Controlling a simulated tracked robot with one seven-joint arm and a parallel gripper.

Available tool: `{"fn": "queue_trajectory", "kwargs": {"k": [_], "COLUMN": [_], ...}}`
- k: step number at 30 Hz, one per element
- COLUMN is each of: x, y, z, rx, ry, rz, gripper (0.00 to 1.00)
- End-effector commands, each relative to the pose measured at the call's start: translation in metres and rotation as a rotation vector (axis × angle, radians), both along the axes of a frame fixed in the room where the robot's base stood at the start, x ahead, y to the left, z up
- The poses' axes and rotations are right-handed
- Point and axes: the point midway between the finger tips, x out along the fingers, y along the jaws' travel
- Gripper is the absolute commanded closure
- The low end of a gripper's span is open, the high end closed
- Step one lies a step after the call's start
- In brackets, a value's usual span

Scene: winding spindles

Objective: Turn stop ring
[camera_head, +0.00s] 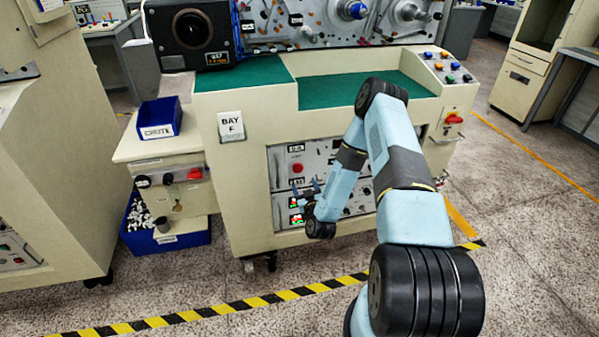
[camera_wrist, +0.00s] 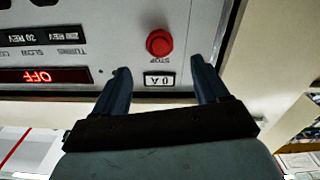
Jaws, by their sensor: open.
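A round red stop button (camera_wrist: 159,42) sits on a grey panel in the wrist view, with the printed word STOP beside it upside down. I cannot make out a separate ring around it. A white label plate (camera_wrist: 159,81) lies just below it in the picture. My gripper (camera_wrist: 160,68) is open and empty, its two dark blue fingers apart on either side of the label, tips short of the button. In the head view my gripper (camera_head: 310,193) is in front of the cabinet's panel, below a red button (camera_head: 297,168). The gap to the panel is unclear.
A red OFF display (camera_wrist: 44,76) lies left of the button in the wrist view. A cream machine cabinet (camera_head: 242,185) carries the panels. A blue CHUTE bin (camera_head: 160,119) stands left of it. Striped floor tape (camera_head: 210,308) crosses the open floor in front.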

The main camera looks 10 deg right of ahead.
Motion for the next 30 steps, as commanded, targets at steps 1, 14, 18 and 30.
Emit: {"fn": "queue_trajectory", "kwargs": {"k": [1,14,18,30], "x": [0.01,0.081,0.095,0.103], "y": [-0.001,-0.001,-0.001,-0.001], "z": [0.0,0.0,0.0,0.0], "rx": [-0.001,0.0,0.0,0.0], "ry": [-0.002,-0.001,0.0,0.001], "rz": [-0.002,-0.002,-0.001,0.0], "gripper": [0.26,0.26,0.26,0.26]}}
